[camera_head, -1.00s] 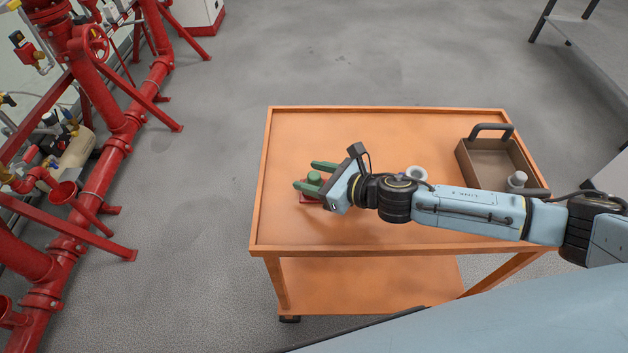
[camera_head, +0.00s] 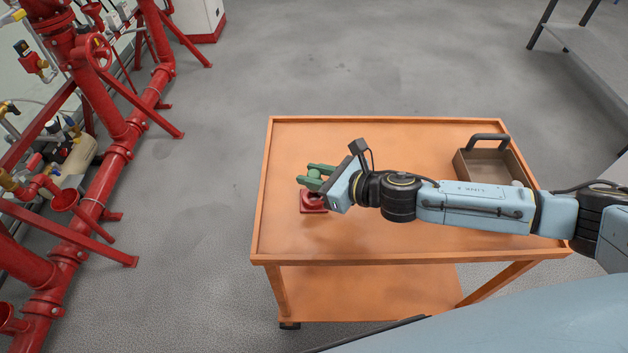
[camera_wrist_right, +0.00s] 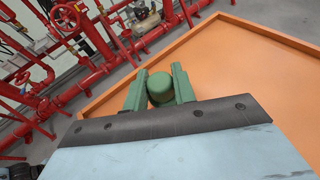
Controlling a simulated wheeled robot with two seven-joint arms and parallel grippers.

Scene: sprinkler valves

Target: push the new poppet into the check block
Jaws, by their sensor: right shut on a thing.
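The check block, a small red block (camera_head: 313,203), sits on the left part of the orange cart top. My right gripper (camera_head: 312,176) has green fingers and is shut on a green round-topped piece, which I take as the new poppet (camera_head: 316,173). In the right wrist view the poppet (camera_wrist_right: 160,88) shows as a green dome between the two fingers. The gripper and poppet appear above the block's far side in the head view. The poppet's lower end is hidden, so I cannot tell whether it touches the block. My left gripper is out of view.
The orange cart (camera_head: 285,235) has a raised rim and much clear top. Red pipework (camera_head: 115,160) stands on the left, apart from the cart.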

